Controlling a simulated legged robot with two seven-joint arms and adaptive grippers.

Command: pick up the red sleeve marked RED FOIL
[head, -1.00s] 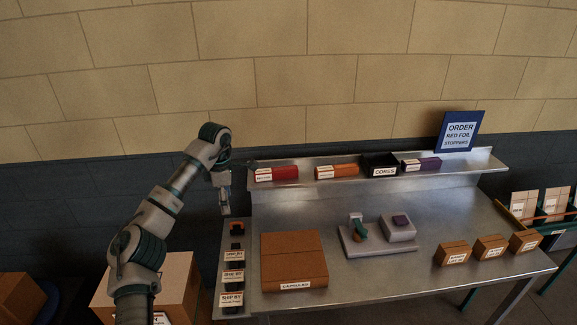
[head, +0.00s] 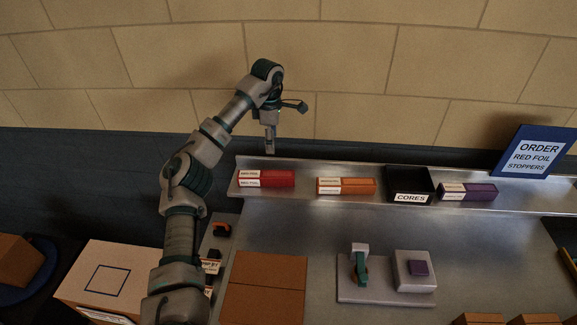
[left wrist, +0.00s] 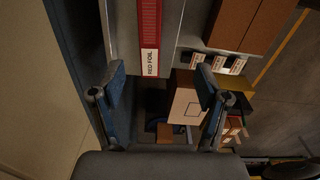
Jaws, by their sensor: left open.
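The red sleeve (head: 275,179) with white RED FOIL labels lies at the left end of the raised metal shelf. In the left wrist view the red sleeve (left wrist: 151,22) runs down from the top edge, its label end nearest my fingers. My left gripper (head: 270,149) hangs above and slightly behind the sleeve in the head view, apart from it. In the left wrist view my left gripper (left wrist: 160,82) is open and empty, with its fingers wide apart below the label end. My right gripper is in neither view.
On the same shelf (head: 310,200) are an orange sleeve (head: 355,187), a black CORES bin (head: 410,181) and a purple sleeve (head: 480,192). Below are a brown box (head: 265,285) and a grey fixture (head: 372,292).

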